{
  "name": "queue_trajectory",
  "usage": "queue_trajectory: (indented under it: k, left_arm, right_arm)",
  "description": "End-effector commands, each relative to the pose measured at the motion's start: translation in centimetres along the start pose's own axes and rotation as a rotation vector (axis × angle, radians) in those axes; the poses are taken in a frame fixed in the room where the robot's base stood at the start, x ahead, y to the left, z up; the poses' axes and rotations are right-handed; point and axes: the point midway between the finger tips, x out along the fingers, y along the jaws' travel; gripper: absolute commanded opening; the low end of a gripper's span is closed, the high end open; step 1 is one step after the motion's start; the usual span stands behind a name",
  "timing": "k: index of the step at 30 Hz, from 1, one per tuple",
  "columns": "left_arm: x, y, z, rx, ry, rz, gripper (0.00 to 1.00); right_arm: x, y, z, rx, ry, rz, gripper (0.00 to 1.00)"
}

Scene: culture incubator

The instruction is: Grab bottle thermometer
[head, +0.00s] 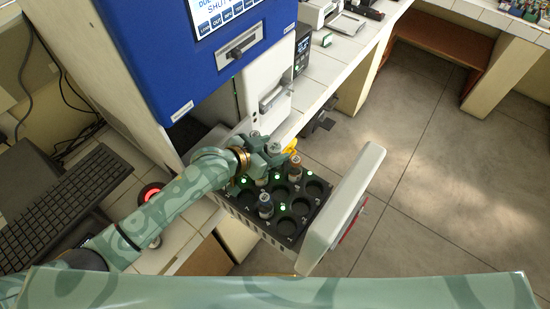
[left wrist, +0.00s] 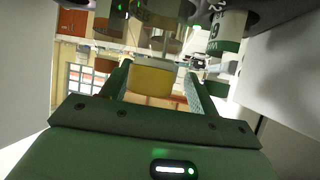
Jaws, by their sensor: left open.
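A pulled-out drawer rack (head: 284,237) holds several small bottles in round wells in the head view. A dark bottle (head: 265,206) stands near its front, and a brown-capped bottle (head: 294,168) stands further back. My left gripper (head: 278,158) is over the rack's back part, close to the brown-capped bottle, and partly hides other bottles. In the left wrist view its open fingers (left wrist: 158,78) flank a yellow-banded item (left wrist: 150,80); I cannot tell whether they touch it. A white-labelled bottle (left wrist: 228,40) is right of them. I cannot tell which item is the bottle thermometer.
The drawer's thick white front (head: 342,208) stands at the right of the rack. The blue and white incubator (head: 205,60) rises behind my arm. A keyboard (head: 55,205) and a red-lit button (head: 150,192) are at the left. The floor at right is clear.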

Motion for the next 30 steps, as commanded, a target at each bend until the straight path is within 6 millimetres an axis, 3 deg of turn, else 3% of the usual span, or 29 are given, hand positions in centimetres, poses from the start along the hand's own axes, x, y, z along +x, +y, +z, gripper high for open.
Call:
queue_trajectory:
  k: [2, 8, 17, 30]
  left_arm:
    - [0.0, 0.0, 0.0, 0.0, 0.0, 0.0, 0.57]
    - [-0.1, 0.0, 0.0, 0.0, 0.0, 0.0, 0.02]
    - [-0.3, 0.0, -0.5, -0.001, 0.002, 0.0, 0.0]
    - [-4.4, 0.0, -8.1, 0.002, 0.003, 0.0, 0.0]
  right_arm:
    - [0.0, 0.1, 0.1, 0.0, -0.001, 0.001, 0.36]
    - [0.0, 0.0, 0.2, 0.0, -0.003, 0.0, 0.36]
    - [-0.2, -0.1, 0.1, 0.002, -0.003, -0.002, 0.36]
    - [-1.9, -0.5, -0.2, 0.003, 0.0, -0.007, 0.36]
